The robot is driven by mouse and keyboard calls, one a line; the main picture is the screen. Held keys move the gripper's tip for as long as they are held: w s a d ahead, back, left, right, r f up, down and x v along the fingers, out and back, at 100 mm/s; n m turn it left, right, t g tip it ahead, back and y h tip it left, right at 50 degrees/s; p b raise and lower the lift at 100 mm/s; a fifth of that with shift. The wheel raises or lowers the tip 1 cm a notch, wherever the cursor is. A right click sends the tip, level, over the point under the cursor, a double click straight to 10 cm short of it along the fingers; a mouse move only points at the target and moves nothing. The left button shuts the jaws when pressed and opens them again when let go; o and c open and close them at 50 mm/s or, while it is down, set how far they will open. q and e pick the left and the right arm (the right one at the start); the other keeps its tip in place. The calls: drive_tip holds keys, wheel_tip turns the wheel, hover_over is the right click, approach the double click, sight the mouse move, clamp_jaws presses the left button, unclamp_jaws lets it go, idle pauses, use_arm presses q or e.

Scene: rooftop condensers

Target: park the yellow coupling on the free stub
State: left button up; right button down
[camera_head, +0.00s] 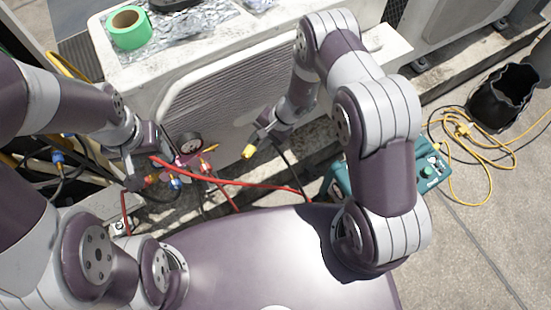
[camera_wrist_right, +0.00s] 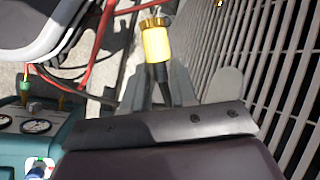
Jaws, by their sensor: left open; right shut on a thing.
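The yellow coupling (camera_head: 249,151) is on the end of a black hose, and its brass collar shows in the right wrist view (camera_wrist_right: 156,24). My right gripper (camera_head: 262,134) is shut on the hose end just behind the coupling and holds it clear in front of the condenser grille. A gauge manifold (camera_head: 188,164) with a dark round gauge, red and blue hose ends and a yellow fitting is left of the coupling, apart from it. My left gripper (camera_head: 142,172) is open beside the manifold's left end. I cannot tell which fitting is the free stub.
The white condenser (camera_head: 170,75) stands behind, with foil and green tape (camera_head: 127,27) on top. Red hoses (camera_head: 250,184) cross below the manifold. A teal machine (camera_head: 428,173), a yellow cable (camera_head: 465,140) and a black bucket (camera_head: 502,97) are to the right.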

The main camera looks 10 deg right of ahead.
drive_tip(key=w+a+m+t, duration=0.2)
drive_tip(key=a+m, duration=0.1)
drive_tip(key=w+a+m+t, duration=0.1)
drive_tip(key=m, duration=0.1)
drive_tip(key=shift+w+a+r+h, duration=0.15)
drive_tip(key=shift+a+h, duration=0.15)
drive_tip(key=shift+a, duration=0.05)
idle(0.4)
drive_tip(key=shift+b, duration=0.4)
drive_tip(key=shift+s+a+b, duration=0.25)
drive_tip(key=shift+a+b, duration=0.15)
drive_tip(key=shift+a, duration=0.25)
drive_tip(key=shift+s+a+b, duration=0.2)
drive_tip(key=shift+a+b, duration=0.15)
drive_tip(key=shift+a, duration=0.25)
idle(1.4)
drive_tip(key=c, duration=0.8)
unclamp_jaws()
drive_tip(key=shift+r, duration=0.1)
drive_tip(key=shift+w, duration=0.1)
